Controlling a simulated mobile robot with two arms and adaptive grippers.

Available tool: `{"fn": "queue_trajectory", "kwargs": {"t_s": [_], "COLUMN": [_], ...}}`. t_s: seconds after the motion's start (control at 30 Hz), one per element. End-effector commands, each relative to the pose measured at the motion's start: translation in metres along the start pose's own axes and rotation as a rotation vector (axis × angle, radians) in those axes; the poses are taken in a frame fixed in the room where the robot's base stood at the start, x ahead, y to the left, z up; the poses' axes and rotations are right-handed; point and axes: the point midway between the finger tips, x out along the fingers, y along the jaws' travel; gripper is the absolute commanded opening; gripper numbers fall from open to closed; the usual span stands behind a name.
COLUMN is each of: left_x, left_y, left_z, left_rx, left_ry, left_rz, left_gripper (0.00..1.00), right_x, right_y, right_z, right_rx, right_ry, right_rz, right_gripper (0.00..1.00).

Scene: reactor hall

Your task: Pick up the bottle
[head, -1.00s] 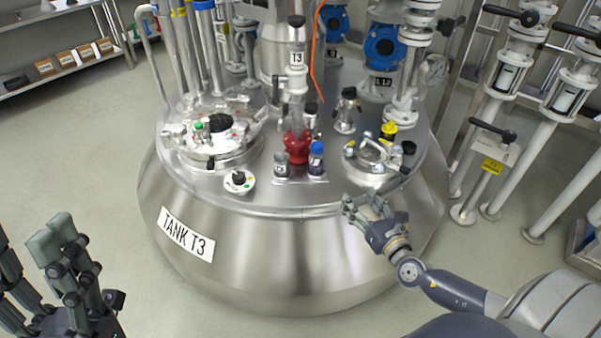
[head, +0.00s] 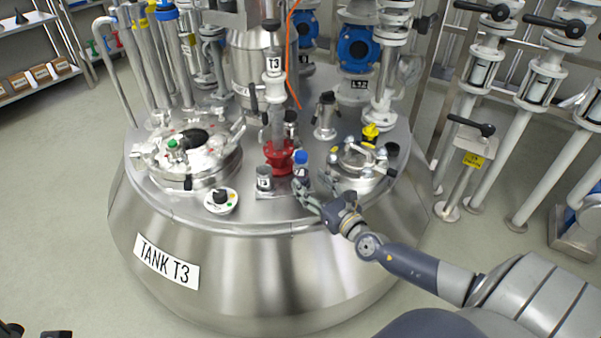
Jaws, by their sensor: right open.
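A small bottle with a blue cap (head: 301,158) stands upright on top of the steel tank, in front of a red flanged fitting. Its lower part is partly hidden by my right gripper. My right gripper (head: 310,190) is open, with its fingers at the bottle's front right side. I cannot tell whether the fingers touch it. Only dark tips of my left gripper (head: 35,331) show at the bottom left edge, far from the bottle.
The red fitting (head: 279,157) is close behind. A clamped hatch (head: 355,163) is to the right, and a round knob (head: 221,200) and larger hatch (head: 190,155) are to the left.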

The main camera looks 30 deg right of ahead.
Motion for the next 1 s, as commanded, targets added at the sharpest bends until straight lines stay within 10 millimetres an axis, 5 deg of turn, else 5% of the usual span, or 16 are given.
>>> {"fn": "queue_trajectory", "kwargs": {"t_s": [0.5,0.77,1.0], "left_x": [-0.008,-0.008,-0.008], "left_y": [0.000,0.000,0.000], "left_z": [0.002,0.002,0.002], "left_rx": [0.000,-0.001,-0.001], "left_ry": [-0.001,-0.002,-0.002], "left_rz": [0.000,0.000,0.000], "left_gripper": [0.51,0.51,0.51], "right_x": [0.052,0.054,0.054], "right_y": [0.001,0.001,0.001], "right_z": [0.002,0.002,0.002], "right_rx": [0.002,0.001,0.001], "right_ry": [-0.001,0.001,0.001], "right_rz": [-0.001,-0.001,-0.001], "right_gripper": [0.56,0.56,0.08]}}
